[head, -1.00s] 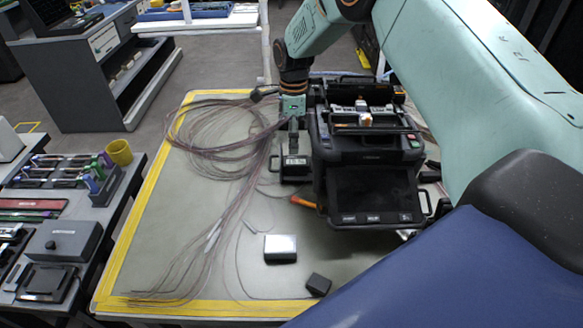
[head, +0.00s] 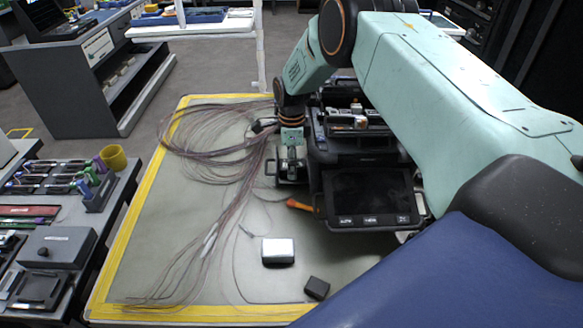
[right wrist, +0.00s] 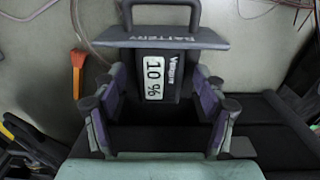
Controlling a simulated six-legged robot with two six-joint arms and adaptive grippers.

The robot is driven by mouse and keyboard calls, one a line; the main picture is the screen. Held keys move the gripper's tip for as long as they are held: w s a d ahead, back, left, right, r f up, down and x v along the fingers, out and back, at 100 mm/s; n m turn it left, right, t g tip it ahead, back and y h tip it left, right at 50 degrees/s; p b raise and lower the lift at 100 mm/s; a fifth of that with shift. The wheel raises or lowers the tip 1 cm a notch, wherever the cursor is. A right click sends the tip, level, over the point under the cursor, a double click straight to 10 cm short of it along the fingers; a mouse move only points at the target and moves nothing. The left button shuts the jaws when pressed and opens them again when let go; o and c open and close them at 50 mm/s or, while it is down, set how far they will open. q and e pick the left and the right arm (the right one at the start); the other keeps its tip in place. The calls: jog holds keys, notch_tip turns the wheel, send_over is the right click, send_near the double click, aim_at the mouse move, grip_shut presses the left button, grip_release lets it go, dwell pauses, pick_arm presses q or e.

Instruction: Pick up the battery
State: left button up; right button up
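The battery (right wrist: 159,42) is a dark block with a loop handle, the word BATTERY and a label reading 10%. In the head view it (head: 286,182) sits at the left side of the black fusion splicer (head: 372,197), partly hidden by my right gripper (head: 291,163). In the right wrist view my right gripper (right wrist: 160,92) has its purple-sided fingers apart, one on each side of the battery's body. I see no clear grip, and contact at the fingertips is hard to tell. My left gripper is not in view.
Loose fibre cables (head: 215,150) cover the left of the table mat (head: 345,262). An orange-handled tool (head: 300,206) lies beside the splicer. A silver-topped box (head: 278,251) and a small dark block (head: 317,288) stand nearer me. A side bench (head: 112,190) is at left.

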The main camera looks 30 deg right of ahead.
jog(key=shift+d, duration=0.1)
jog(key=c, duration=0.3)
jog(key=shift+s, duration=0.15)
jog(key=shift+c, duration=1.4)
grip_shut()
